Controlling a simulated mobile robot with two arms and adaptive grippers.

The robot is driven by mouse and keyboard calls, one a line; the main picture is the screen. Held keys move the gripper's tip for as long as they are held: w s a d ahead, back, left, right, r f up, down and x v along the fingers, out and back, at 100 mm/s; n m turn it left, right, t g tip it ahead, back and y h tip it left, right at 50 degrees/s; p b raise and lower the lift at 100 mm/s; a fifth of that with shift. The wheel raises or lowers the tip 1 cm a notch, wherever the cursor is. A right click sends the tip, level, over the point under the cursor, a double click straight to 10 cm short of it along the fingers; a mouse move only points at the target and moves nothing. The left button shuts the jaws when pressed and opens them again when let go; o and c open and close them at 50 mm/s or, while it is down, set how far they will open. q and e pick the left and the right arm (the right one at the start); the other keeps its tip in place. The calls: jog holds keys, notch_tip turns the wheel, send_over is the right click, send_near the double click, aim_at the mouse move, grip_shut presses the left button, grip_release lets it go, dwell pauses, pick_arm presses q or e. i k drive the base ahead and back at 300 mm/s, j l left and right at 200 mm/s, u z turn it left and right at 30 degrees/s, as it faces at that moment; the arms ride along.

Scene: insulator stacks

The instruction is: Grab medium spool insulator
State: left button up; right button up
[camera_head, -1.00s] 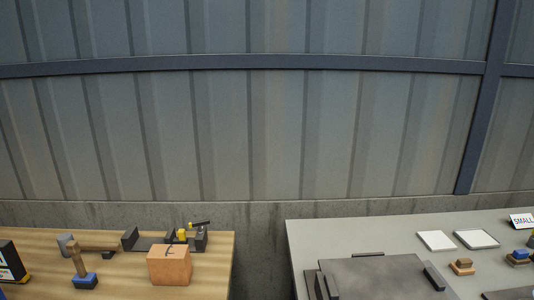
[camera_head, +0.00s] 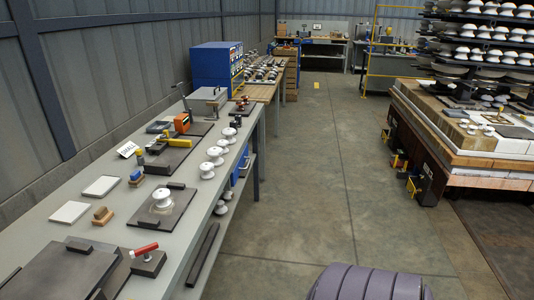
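Several white spool-shaped insulators stand upright in a row along the right edge of the long grey table (camera_head: 108,217). Another white insulator (camera_head: 162,199) sits on a dark plate closer to me. Neither of my grippers is in view.
A wide grey floor aisle (camera_head: 315,180) is free right of the table. A pallet (camera_head: 470,150) stacked with insulators stands at right. A blue cabinet (camera_head: 210,66) stands at the table's far end. A purple-grey ribbed rounded shape (camera_head: 368,284) fills the bottom edge.

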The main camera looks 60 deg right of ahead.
aim_at(215, 152)
jog(key=z, duration=1.6)
jog(key=i+l+u, duration=0.1)
jog(key=i+l, duration=0.1)
jog(key=l, duration=0.05)
